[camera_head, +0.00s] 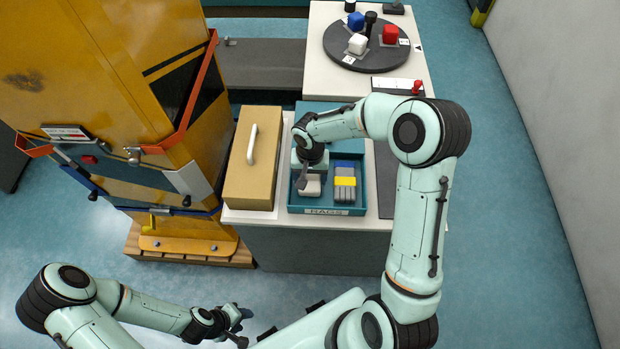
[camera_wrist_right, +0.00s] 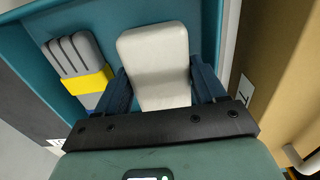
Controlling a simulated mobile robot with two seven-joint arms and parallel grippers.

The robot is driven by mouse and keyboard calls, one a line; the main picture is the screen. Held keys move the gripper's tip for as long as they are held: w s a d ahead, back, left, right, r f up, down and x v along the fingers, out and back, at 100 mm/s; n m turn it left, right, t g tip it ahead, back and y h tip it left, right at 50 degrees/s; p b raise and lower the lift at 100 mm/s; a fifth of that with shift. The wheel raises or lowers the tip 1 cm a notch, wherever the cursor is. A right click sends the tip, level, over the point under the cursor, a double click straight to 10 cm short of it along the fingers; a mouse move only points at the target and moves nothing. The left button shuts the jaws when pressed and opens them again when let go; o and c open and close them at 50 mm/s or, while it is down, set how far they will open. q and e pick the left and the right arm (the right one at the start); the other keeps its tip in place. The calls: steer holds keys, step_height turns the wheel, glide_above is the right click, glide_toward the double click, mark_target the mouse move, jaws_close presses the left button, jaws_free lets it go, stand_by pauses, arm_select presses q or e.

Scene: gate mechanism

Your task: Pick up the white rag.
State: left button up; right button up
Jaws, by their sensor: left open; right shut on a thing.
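The white rag (camera_wrist_right: 155,62) is a pale folded block in the teal tray. In the right wrist view it sits between the two dark fingers of my right gripper (camera_wrist_right: 163,85), which is shut on it. In the head view the rag (camera_head: 310,186) shows below my right gripper (camera_head: 303,180), still inside the tray's left part. I cannot tell whether it touches the tray floor. My left gripper (camera_head: 243,326) is open and empty, low over the floor, far from the tray; its fingers are partly hidden.
The teal tray (camera_head: 326,211), labelled RAGS, also holds a glove-like grey, yellow and blue item (camera_head: 345,183). A tan box (camera_head: 253,160) with a white handle stands left of it. A dark turntable (camera_head: 340,38) with coloured blocks is behind. A yellow cabinet (camera_head: 110,60) stands left.

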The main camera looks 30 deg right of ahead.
mark_target(310, 176)
step_height(310, 176, up, 18)
steer(key=p, duration=0.1)
steer(key=shift+f, duration=0.15)
steer(key=shift+o, duration=0.5)
steer(key=shift+f, duration=0.1)
